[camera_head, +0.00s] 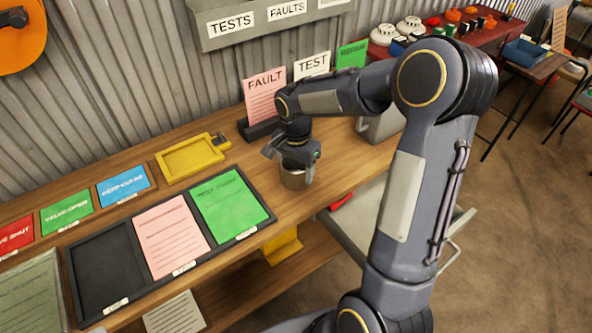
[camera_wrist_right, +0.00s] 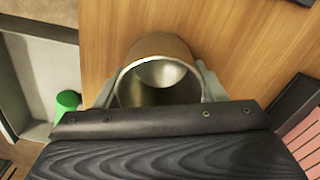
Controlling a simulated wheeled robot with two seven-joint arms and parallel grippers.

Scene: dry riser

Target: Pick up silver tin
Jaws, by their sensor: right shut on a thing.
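The silver tin (camera_head: 296,177) is a small open-topped metal cup at the bench's front edge, in the middle of the head view. In the right wrist view the tin (camera_wrist_right: 160,68) shows its round rim and empty inside. My right gripper (camera_head: 292,158) comes down over it from above. Its fingers (camera_wrist_right: 160,92) lie on either side of the tin and are shut on it. The tin's upper part is partly hidden by the gripper in the head view. Whether its base touches the bench is hard to tell. My left gripper is not in view.
The wooden bench (camera_head: 330,150) holds a black tray (camera_head: 75,232) with pink and green cards, a yellow frame (camera_head: 192,160) and a pink FAULT card (camera_head: 265,95) in a dark holder. A grey bin (camera_head: 380,127) stands to the right. A corrugated wall (camera_head: 120,90) runs behind.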

